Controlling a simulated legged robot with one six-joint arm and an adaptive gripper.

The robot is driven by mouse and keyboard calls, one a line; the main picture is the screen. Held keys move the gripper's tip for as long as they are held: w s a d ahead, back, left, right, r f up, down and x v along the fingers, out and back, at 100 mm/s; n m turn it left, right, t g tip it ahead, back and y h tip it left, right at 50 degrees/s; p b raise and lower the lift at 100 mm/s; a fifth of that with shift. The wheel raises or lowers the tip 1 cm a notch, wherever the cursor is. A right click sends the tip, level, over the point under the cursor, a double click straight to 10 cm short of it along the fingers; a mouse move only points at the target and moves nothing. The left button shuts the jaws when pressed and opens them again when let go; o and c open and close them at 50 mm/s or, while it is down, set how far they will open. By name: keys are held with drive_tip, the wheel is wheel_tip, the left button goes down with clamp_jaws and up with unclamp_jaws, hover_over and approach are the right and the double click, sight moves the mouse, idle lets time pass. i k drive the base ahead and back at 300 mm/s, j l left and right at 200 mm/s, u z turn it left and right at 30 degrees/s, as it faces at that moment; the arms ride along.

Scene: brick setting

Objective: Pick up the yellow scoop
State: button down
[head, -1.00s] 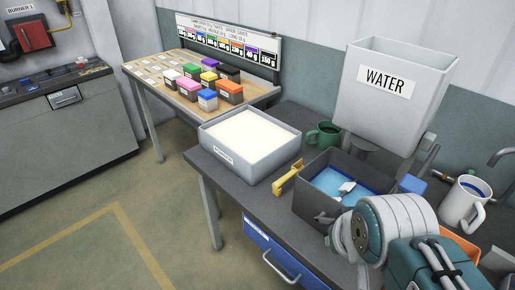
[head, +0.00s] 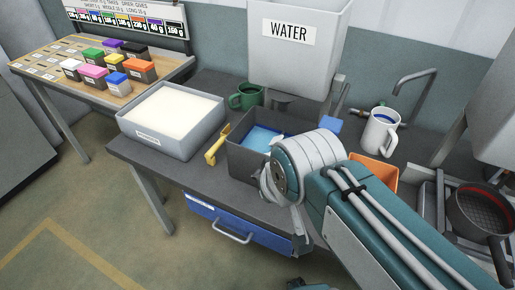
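The yellow scoop (head: 217,146) rests on the dark bench, between the white-filled tray and the dark grey bin. Its handle end points toward the bench's front edge. My teal and white arm reaches in from the lower right and covers part of the dark bin. The arm's round joint is to the right of the scoop and apart from it in the picture. I cannot make out my gripper's fingers, and nothing is seen touching the scoop.
The tray of white powder (head: 170,143) is left of the scoop. The dark grey bin (head: 246,161) with blue inside is right of it. A green mug (head: 246,96), the water tank (head: 292,65) and a white mug (head: 381,132) stand behind. A blue drawer (head: 235,222) is below.

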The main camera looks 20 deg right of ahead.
sight(210, 159)
drive_tip(key=i+j+z, duration=0.2)
drive_tip(key=j+z, duration=0.15)
drive_tip(key=j, duration=0.2)
drive_tip(key=i+j+z, duration=0.1)
drive_tip(key=j+z, duration=0.25)
drive_tip(key=j, duration=0.2)
drive_tip(key=j+z, duration=0.35)
drive_tip(key=j, duration=0.2)
